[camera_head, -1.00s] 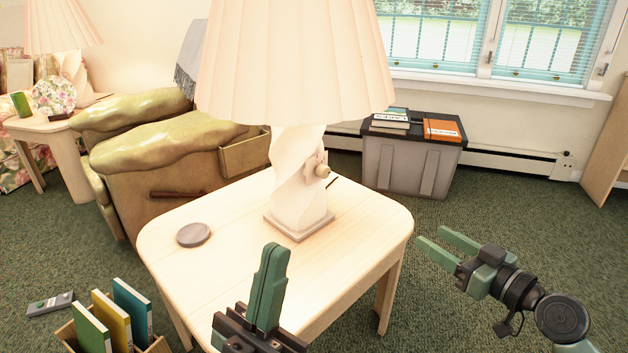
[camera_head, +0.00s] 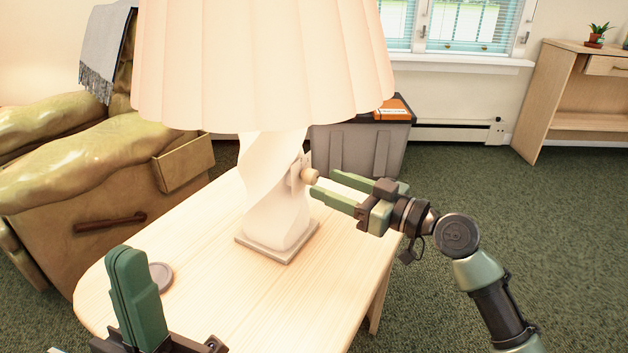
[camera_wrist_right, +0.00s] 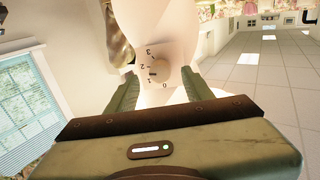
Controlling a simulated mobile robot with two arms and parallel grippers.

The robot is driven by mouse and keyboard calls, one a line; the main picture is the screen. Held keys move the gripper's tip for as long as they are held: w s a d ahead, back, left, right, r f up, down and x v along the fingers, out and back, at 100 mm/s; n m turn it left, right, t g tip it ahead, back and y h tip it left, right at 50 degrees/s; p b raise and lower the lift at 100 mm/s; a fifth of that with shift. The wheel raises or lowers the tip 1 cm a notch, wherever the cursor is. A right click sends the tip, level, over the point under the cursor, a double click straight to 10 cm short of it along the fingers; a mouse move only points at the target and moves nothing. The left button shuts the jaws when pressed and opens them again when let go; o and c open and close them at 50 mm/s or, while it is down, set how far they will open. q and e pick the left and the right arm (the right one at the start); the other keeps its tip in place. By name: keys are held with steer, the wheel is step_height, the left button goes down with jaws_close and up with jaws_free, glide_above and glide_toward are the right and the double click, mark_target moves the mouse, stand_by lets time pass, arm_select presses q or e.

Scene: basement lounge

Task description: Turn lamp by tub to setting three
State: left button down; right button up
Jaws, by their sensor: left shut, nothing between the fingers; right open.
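The lamp (camera_head: 275,205) by the tub stands upright on a pale wooden table, with a twisted white body and a glowing pleated shade. Its round knob (camera_head: 311,176) sticks out on the right side. In the right wrist view, the knob (camera_wrist_right: 161,73) has 0, 1, 2 and 3 around it; a dark mark at its edge lies near 1 and 2, its exact setting unclear. My right gripper (camera_head: 325,184) is open, its fingertips close to the knob, one on each side in the wrist view; contact is unclear. My left gripper (camera_head: 125,255) is shut and empty over the table's near left.
The grey tub (camera_head: 362,148) stands behind the table (camera_head: 215,270), an orange book (camera_head: 393,108) on top. A grey disc (camera_head: 160,275) lies on the table near my left gripper. An armchair (camera_head: 90,195) stands left. Carpet is open on the right.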

mark_target(315, 179)
steer(key=shift+x, duration=1.85)
jaws_close()
